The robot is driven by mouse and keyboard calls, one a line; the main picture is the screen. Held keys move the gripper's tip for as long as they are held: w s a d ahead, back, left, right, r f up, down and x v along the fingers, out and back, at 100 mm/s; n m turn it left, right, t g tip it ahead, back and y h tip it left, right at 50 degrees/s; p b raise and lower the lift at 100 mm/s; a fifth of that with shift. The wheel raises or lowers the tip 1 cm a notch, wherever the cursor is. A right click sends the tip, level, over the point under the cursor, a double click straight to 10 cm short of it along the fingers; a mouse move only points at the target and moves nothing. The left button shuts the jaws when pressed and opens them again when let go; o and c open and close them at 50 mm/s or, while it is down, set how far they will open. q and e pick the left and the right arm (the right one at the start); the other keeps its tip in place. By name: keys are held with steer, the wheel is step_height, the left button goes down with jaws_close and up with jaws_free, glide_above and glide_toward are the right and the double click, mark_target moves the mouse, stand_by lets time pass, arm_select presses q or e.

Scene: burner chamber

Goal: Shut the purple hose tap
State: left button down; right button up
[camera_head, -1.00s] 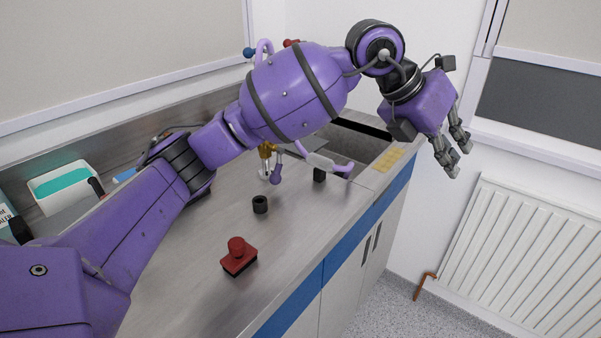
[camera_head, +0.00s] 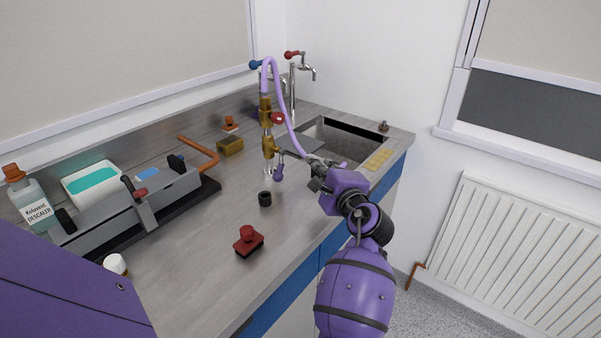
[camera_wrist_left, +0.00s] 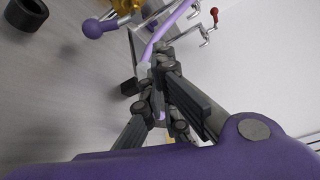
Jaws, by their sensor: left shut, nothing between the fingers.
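A brass tap (camera_head: 268,146) stands on the worktop near the sink. Its purple-ended handle (camera_head: 278,173) points downward, and it also shows as a purple knob (camera_wrist_left: 93,28) at the top left of the left wrist view. A purple hose (camera_head: 275,88) loops over from the brass pipework and comes down toward the sink front. My left gripper (camera_head: 318,172) is shut and empty, to the right of the purple handle and apart from it. In the left wrist view the fingers (camera_wrist_left: 155,85) overlap the hose; I cannot tell whether they touch it. My right gripper is not in view.
The sink (camera_head: 345,141) lies behind my left gripper. A red-handled tap (camera_head: 293,85) stands behind. A grey tool (camera_head: 150,200) and a bottle (camera_head: 35,205) are at left.

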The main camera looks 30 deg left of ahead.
mark_target(298, 186)
arm_select(q)
steer(key=s+f, duration=0.1)
steer(key=s+f+g, duration=0.1)
steer(key=f, duration=0.1)
steer(key=s+f+g, duration=0.1)
steer(key=f, duration=0.1)
steer(key=shift+a, duration=0.2)
steer(key=shift+a+f+h, duration=0.2)
steer(key=shift+a+h, duration=0.1)
steer(key=x, duration=0.9)
steer(key=shift+w+a, duration=0.1)
steer(key=shift+a, duration=0.05)
steer(key=shift+p, duration=0.3)
steer(key=shift+r, duration=0.15)
steer(key=shift+s+g+p, duration=0.2)
steer(key=shift+g+p, duration=0.1)
steer(key=shift+p, duration=0.1)
steer(key=shift+m, duration=0.3)
steer(key=shift+s, duration=0.1)
